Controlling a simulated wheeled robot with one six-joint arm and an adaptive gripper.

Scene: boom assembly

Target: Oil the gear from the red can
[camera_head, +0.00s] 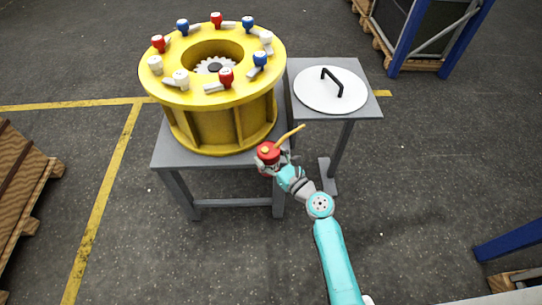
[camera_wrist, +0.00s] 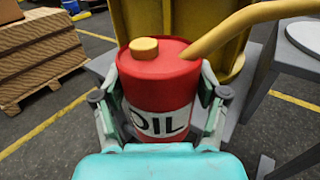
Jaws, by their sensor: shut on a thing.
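The red oil can (camera_head: 268,153) has a yellow cap and a long yellow spout that points up and to the right. In the wrist view the can (camera_wrist: 157,80) is upright and its "OIL" label faces me. My gripper (camera_head: 275,163) is shut on the can, with a finger on each side of it in the wrist view (camera_wrist: 160,105). The can is in front of the yellow round housing (camera_head: 222,125), near the table's front right corner. The grey gear (camera_head: 214,65) sits down inside the housing's central opening, partly hidden by the rim.
Red, white and blue handled clamps ring the housing's top. The housing stands on a grey table (camera_head: 190,157). A smaller table (camera_head: 367,106) at right holds a white round lid (camera_head: 330,92) with a black handle. Wooden pallets (camera_head: 22,185) lie at left. Blue racking stands at right.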

